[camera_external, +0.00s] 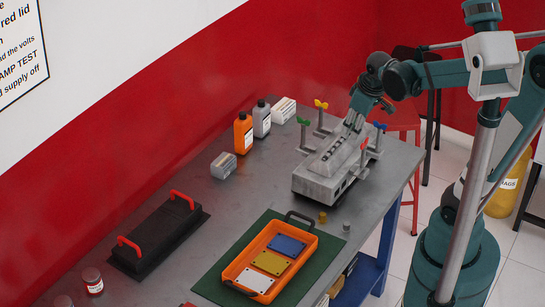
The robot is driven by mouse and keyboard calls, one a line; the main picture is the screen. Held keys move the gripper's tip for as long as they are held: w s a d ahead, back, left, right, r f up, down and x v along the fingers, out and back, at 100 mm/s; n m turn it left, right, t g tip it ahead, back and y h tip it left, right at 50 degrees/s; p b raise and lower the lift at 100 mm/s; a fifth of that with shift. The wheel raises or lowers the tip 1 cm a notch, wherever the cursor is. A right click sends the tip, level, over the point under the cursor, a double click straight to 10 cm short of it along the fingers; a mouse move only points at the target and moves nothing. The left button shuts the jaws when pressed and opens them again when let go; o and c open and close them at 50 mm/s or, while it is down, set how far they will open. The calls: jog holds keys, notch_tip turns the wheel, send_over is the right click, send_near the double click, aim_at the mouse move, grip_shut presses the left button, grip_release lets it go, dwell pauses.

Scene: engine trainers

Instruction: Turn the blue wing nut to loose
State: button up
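The blue wing nut (380,127) tops a thin post at the right back of the grey engine block (322,184). A red wing nut (364,145) is just in front of it. A yellow wing nut (320,104) and a green wing nut (303,121) top posts on the left side. My gripper (352,123) hangs over the back of the block, left of the blue wing nut and apart from it. Its fingers point down and are too small to tell whether they are open or shut. The wing nut's exact angle is too small to read.
An orange tray (233,269) with blue, yellow and white plates lies on a green mat (321,265). A black lid (157,238) with red handles is at left. Bottles (243,134) stand by the wall. Small brass and grey parts sit in front of the block.

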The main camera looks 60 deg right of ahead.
jog(key=s+d+r+g+p, duration=0.1)
jog(key=d+p, duration=0.3)
jog(key=d, duration=0.1)
jog(key=d+r+g+p, duration=0.1)
jog(key=d+p, duration=0.3)
jog(key=d, duration=0.1)
jog(key=s+d+r+g+y+p, duration=0.1)
jog(key=d+p, duration=0.2)
jog(key=d, duration=0.3)
jog(key=shift+s+r+p, duration=0.2)
jog(key=shift+s+p, duration=0.15)
jog(key=shift+p, duration=0.05)
jog(key=shift+f, duration=0.2)
jog(key=shift+f, duration=3.75)
jog(key=shift+c, duration=0.2)
grip_shut()
